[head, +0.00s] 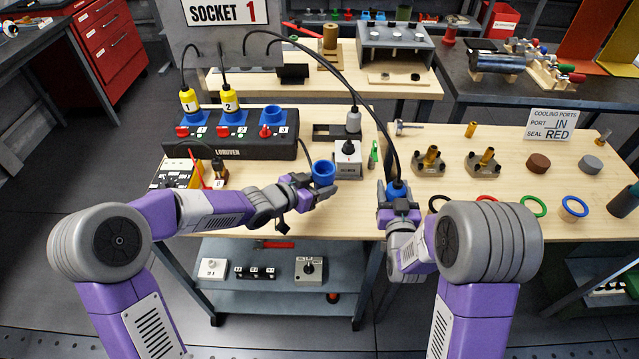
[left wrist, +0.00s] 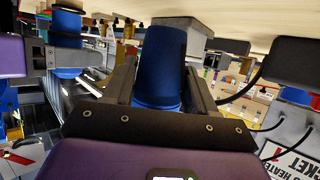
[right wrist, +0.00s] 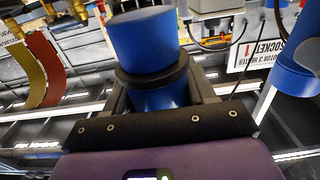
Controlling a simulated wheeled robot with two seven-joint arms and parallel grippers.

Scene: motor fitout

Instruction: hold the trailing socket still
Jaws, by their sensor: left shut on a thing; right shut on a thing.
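In the head view my left gripper (head: 308,192) is shut on a blue cup-shaped socket (head: 322,170), its dark open mouth facing up, at the bench's front edge. The left wrist view shows the socket's blue body (left wrist: 160,65) between the fingers. My right gripper (head: 398,203) is shut on a blue connector (head: 398,187) just right of it, beyond the edge; a black cable comes down to its top. The right wrist view shows this connector (right wrist: 145,38) with a dark ring round it. The two blue pieces are apart. I cannot tell which one the task calls the trailing socket.
The black LORUVEN block (head: 235,148) holds yellow plugs 1 (head: 189,100) and 2 (head: 229,99); its third blue socket (head: 271,114) is empty. A grey box (head: 348,158) stands close behind the left gripper. Coloured rings and brass fittings (head: 431,160) lie on the right bench.

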